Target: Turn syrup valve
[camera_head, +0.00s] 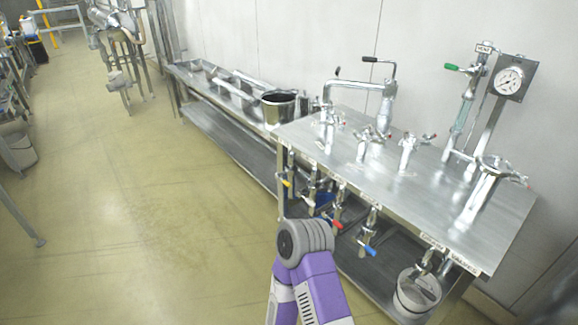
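A steel table (410,195) stands at the right with several valves along its front edge. One has a yellow handle (286,183), one a red handle (336,223) and one a blue handle (368,248). Small labels sit on the table edge above them, but their text is too small to read, so I cannot tell which valve is the syrup one. One of my purple and grey arms rises from the bottom, in front of the table. Neither gripper shows, and nothing is seen touching a valve.
A pot (278,107) stands on a lower steel bench (215,88) running back along the wall. A gauge (509,80) and a green-handled valve (453,67) stand at the table's far right. A bucket (416,292) sits below. The floor (140,220) at left is open.

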